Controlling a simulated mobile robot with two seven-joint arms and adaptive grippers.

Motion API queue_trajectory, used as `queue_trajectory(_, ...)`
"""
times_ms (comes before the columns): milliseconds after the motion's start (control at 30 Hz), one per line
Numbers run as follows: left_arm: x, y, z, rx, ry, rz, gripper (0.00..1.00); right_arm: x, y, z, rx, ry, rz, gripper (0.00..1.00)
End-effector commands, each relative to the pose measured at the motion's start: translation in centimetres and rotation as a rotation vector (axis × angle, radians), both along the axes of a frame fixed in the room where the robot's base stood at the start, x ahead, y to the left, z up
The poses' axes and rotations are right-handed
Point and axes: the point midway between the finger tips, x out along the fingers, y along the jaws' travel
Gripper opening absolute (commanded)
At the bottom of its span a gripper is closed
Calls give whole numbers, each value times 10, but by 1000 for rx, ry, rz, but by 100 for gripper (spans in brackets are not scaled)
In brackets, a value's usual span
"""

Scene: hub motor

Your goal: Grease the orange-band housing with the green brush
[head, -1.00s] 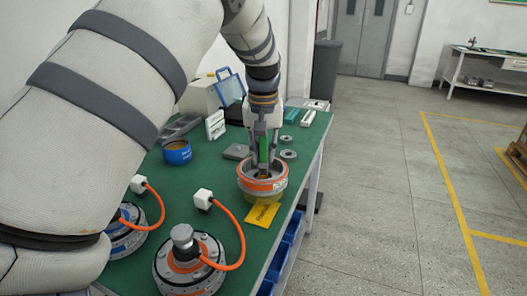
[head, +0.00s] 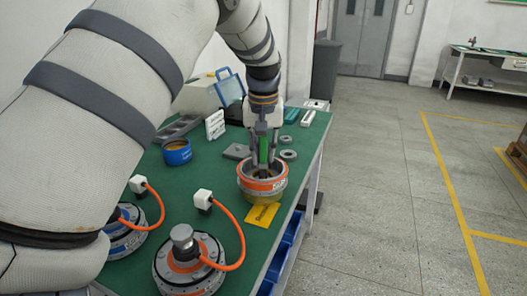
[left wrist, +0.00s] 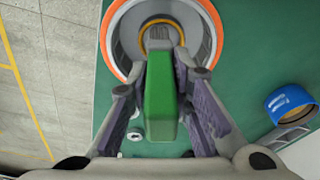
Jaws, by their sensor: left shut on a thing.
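The orange-band housing (head: 262,184) is a round metal ring with an orange band, standing on the green table behind a yellow card. It also shows at the top of the left wrist view (left wrist: 212,30). My left gripper (head: 264,150) is above the housing, pointing down, shut on the green brush (head: 264,149). In the left wrist view the brush's green handle (left wrist: 161,95) lies between the fingers, and its far end reaches over the inside of the housing. My right gripper is not in view.
A blue tin (head: 177,152) stands left of the housing. Two motor units with orange cables, one with an orange ring (head: 188,262) and one with blue (head: 121,240), are in front. A yellow card (head: 262,216) lies at the table edge. Grey rings (head: 288,154) lie behind the housing.

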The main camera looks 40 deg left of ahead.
Motion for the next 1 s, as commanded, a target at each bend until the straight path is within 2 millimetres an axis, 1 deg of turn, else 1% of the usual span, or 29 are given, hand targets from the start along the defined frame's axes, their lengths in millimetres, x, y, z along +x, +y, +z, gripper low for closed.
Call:
queue_trajectory(167,0,0,-1,-1,1,9,0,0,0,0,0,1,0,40)
queue_trajectory(267,0,0,2,-2,0,8,0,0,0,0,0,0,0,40)
queue_trajectory(800,1,0,59,0,-3,5,0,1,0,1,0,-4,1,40)
queue_trajectory(1000,1,0,78,0,-3,5,0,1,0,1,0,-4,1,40)
